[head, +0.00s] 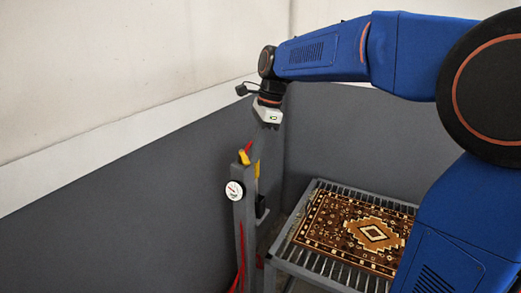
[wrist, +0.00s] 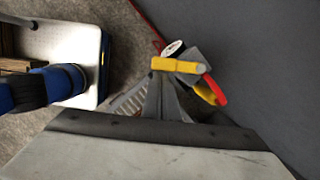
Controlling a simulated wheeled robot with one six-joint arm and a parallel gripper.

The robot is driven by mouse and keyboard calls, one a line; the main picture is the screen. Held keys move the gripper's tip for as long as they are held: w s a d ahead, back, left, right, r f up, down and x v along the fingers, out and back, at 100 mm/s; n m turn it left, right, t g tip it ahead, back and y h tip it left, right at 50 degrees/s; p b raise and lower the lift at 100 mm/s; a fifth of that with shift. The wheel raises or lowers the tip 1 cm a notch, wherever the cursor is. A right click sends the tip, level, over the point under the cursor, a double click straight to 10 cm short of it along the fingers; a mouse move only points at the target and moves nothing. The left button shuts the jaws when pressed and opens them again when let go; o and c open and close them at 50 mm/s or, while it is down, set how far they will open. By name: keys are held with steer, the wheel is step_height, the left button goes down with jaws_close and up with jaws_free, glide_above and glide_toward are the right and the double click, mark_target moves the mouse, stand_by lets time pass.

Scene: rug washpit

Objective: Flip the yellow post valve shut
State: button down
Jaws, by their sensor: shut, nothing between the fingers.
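The yellow post valve (head: 244,157) shows as a short yellow handle at the top of a grey post (head: 245,225). In the wrist view the yellow handle (wrist: 174,65) lies crosswise just beyond my fingertips. I cannot tell whether the fingertips touch the handle. A round white gauge (head: 234,190) is on the post below the handle; it also shows in the wrist view (wrist: 172,47).
A red part (wrist: 215,90) and another yellow part (wrist: 206,95) sit beside the handle. A slatted metal rack (head: 310,273) with a patterned rug (head: 350,232) stands right of the post. Grey walls (head: 130,215) close in behind and to the left.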

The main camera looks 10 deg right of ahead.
mark_target(244, 157)
steer(key=a+m, duration=0.1)
steer(key=m, duration=0.1)
steer(key=a+m, duration=0.1)
steer(key=a+m+t, duration=0.1)
steer(key=m, duration=0.1)
steer(key=shift+s+a+m, duration=0.15)
steer(key=shift+s+m, duration=0.15)
steer(key=shift+s, duration=0.1)
steer(key=shift+w, duration=0.1)
steer(key=shift+w+d, duration=0.2)
steer(key=shift+w, duration=0.5)
steer(key=shift+d, duration=0.1)
